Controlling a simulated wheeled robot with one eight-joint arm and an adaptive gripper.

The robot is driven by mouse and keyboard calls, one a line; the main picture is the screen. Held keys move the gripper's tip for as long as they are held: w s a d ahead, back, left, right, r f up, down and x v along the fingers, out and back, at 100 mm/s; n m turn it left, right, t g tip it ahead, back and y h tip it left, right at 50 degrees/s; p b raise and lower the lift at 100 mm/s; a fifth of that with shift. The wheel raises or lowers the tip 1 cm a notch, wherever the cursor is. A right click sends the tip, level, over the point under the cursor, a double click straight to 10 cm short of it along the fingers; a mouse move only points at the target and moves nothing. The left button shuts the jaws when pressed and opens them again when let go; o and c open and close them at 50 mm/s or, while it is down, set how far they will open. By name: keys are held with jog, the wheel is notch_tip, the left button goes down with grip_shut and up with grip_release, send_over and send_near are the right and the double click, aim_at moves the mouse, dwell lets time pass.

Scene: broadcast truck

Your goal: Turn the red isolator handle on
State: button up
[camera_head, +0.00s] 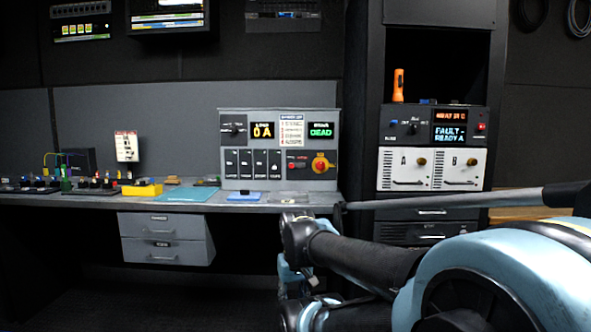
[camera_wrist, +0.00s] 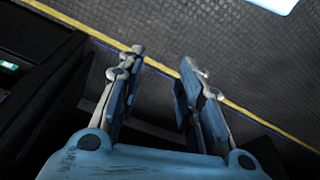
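The red isolator handle (camera_head: 320,163) is a small red knob on a yellow round plate. It sits at the lower right of the grey switch panel (camera_head: 232,188) on the bench. It is too small for me to tell its exact setting. My gripper (camera_wrist: 162,62) shows in the wrist view with its two fingers apart and nothing between them. It points at dark floor with a yellow line, and the handle is not in that view.
The grey bench (camera_head: 210,205) carries a yellow box (camera_head: 142,190), a blue-green mat (camera_head: 187,195) and small parts. Drawers (camera_head: 165,238) hang below. A dark rack (camera_head: 433,125) with an orange torch (camera_head: 398,85) stands right of the panel. The space before the panel's face looks clear.

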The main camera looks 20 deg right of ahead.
jog(key=shift+w+d, duration=0.1)
jog(key=shift+w, duration=0.35)
jog(key=shift+d, duration=0.1)
